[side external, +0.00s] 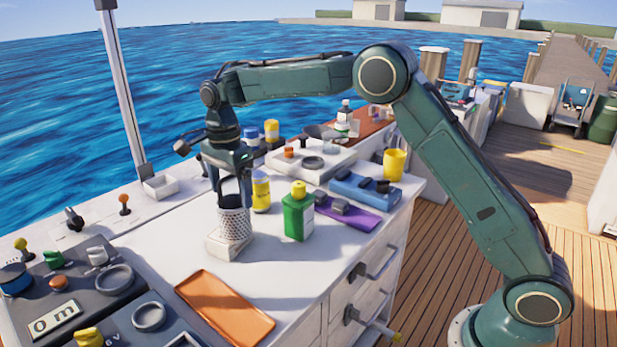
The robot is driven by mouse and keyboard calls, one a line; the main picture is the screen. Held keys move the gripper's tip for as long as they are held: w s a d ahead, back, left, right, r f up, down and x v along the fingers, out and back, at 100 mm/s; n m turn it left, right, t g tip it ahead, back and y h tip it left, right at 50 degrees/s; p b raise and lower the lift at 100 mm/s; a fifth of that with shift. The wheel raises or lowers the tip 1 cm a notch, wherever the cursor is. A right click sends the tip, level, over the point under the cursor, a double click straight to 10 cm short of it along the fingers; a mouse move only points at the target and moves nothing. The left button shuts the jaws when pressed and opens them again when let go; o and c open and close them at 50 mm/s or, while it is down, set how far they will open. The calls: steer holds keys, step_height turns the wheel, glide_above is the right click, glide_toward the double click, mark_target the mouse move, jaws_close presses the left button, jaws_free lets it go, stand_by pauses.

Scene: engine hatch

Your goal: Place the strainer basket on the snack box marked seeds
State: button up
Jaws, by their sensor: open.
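The strainer basket (235,224) is a white perforated cup with a dark inside. It stands upright and appears to rest on a small white box (222,248) on the white counter. No marking on that box is readable, so I cannot tell whether it is the seeds box. My gripper (232,192) points down at the basket's rim with its jaws open. Its dark fingers overlap the rim in this view, and I cannot tell whether they touch it.
A green bottle (298,214) and a yellow jar (261,192) stand close right of the basket. An orange tray (225,308) lies in front. A purple mat (348,215), blue case (363,190) and yellow cup (394,164) are further right. The counter's middle front is clear.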

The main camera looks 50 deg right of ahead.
step_height(320, 180, up, 10)
steer(key=shift+f, duration=0.1)
steer(key=shift+r, duration=0.3)
stand_by(0.6)
steer(key=s+d+r+n+t, duration=0.1)
steer(key=s+d+r+n, duration=0.3)
steer(key=s, duration=0.5)
steer(key=s+d+r+n+t, duration=0.15)
steer(key=s+r+n, duration=0.3)
steer(key=s, duration=0.45)
steer(key=s+d+f+n+t, duration=0.1)
steer(key=s+f+n, duration=0.3)
steer(key=s, duration=0.6)
steer(key=s+d+f+n+t, duration=0.1)
steer(key=s+f+n, duration=0.4)
steer(key=s, duration=0.5)
steer(key=shift+d+f+t, duration=0.25)
steer(key=shift+f+t, duration=0.3)
steer(key=shift+f, duration=0.05)
